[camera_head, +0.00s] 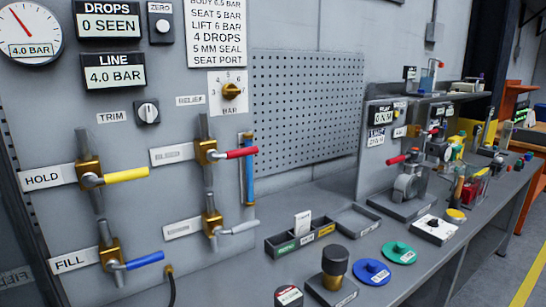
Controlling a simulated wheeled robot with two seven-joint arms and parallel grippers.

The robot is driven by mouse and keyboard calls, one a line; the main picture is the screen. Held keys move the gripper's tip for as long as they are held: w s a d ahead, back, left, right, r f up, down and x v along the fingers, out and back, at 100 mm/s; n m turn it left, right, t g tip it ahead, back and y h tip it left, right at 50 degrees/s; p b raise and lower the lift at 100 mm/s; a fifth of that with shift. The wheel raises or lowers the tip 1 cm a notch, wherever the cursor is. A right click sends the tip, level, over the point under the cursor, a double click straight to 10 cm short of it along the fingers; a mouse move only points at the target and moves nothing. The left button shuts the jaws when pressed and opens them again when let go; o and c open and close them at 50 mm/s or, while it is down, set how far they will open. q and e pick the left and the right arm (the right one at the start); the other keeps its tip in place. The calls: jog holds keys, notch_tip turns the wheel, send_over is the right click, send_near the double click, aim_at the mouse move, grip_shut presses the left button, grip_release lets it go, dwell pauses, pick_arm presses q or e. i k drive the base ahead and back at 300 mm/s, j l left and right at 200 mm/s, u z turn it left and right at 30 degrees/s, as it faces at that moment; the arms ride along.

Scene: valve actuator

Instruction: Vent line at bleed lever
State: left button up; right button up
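A valve with a red lever (235,154) sits on the upper right of the wall panel. The label beside it is too faint to read surely, so I cannot confirm which lever is the bleed lever. A valve with a grey lever (238,228) is below it, also with a faint label. A yellow lever (125,175) is marked HOLD and a blue lever (144,261) is marked FILL. All four levers point right. The LINE display (114,77) reads 4.0 BAR, and the round gauge (30,32) also reads 4.0 BAR. Neither gripper is in view.
A grey bench (300,205) runs below the panel. It holds a divided tray (299,249), a blue disc (372,272), a green disc (399,252) and a dark-topped brass part (335,266). A relief knob (232,91) and a trim knob (147,111) are on the panel.

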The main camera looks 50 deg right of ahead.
aim_at(212, 155)
jog(key=j+z, duration=0.1)
jog(key=z, duration=0.3)
jog(key=k+j+z, duration=0.1)
jog(key=z, duration=0.75)
jog(key=k+j+z, duration=0.1)
jog(key=z, duration=0.35)
